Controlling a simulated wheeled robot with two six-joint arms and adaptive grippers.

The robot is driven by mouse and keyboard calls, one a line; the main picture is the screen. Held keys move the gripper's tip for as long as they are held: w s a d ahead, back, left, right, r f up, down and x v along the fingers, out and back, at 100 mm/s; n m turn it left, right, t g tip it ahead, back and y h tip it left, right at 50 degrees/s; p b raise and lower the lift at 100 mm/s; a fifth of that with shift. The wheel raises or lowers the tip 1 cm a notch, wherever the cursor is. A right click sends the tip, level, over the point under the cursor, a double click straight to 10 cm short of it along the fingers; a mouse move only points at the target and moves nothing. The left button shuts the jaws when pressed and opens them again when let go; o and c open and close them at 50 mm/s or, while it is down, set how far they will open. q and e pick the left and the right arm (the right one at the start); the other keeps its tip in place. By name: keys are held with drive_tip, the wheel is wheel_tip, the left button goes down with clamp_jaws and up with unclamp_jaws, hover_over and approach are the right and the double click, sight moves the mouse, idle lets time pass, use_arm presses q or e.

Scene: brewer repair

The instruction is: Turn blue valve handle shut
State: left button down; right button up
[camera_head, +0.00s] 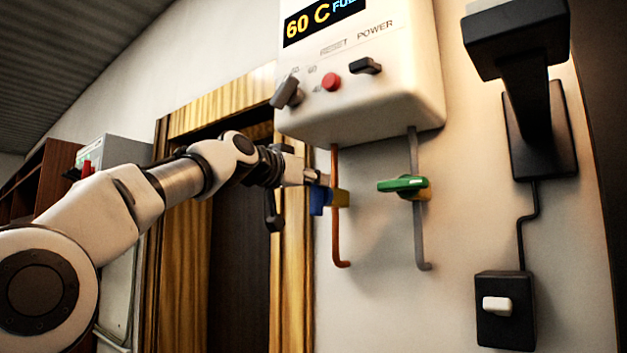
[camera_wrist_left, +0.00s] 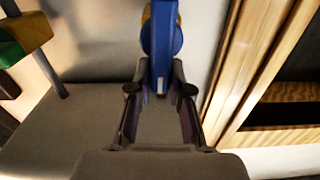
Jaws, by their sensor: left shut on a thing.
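The blue valve handle (camera_head: 318,203) sits on a brass valve body (camera_head: 341,197) on the copper pipe (camera_head: 336,240) under the brewer. My left gripper (camera_head: 322,180) is at the blue handle, reaching in from the left. In the left wrist view, the blue handle (camera_wrist_left: 163,45) runs down between the two fingertips of my left gripper (camera_wrist_left: 160,88), and the fingers are shut on it. The gripper partly hides the handle's near end. My right gripper is in neither view.
A green valve handle (camera_head: 404,184) sits on the grey pipe to the right. The white brewer (camera_head: 365,90) with knobs and a display hangs above. A black switch box (camera_head: 505,325) is at lower right. A wooden door frame (camera_head: 292,275) stands close on the left.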

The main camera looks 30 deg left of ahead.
sight(326, 192)
use_arm(q)
drive_tip(key=m, duration=0.2)
drive_tip(key=d+f+m+b, duration=0.1)
drive_tip(key=m, duration=0.2)
drive_tip(key=shift+w+d+f, duration=0.15)
drive_tip(key=m, duration=0.1)
drive_tip(key=m+b, duration=0.1)
drive_tip(key=m, duration=0.2)
drive_tip(key=shift+d+f+m, duration=0.3)
drive_tip(key=shift+d+m, duration=0.1)
drive_tip(key=m, duration=0.2)
drive_tip(key=m+b, duration=0.1)
drive_tip(key=m, duration=0.1)
drive_tip(key=m+b, duration=0.1)
drive_tip(key=shift+s+d+f+m, duration=0.2)
drive_tip(key=shift+d+f+m, duration=0.05)
drive_tip(key=shift+f+m, duration=0.15)
drive_tip(key=shift+m, duration=0.9)
drive_tip(key=shift+s+r, duration=0.1)
drive_tip(key=shift+r, duration=0.05)
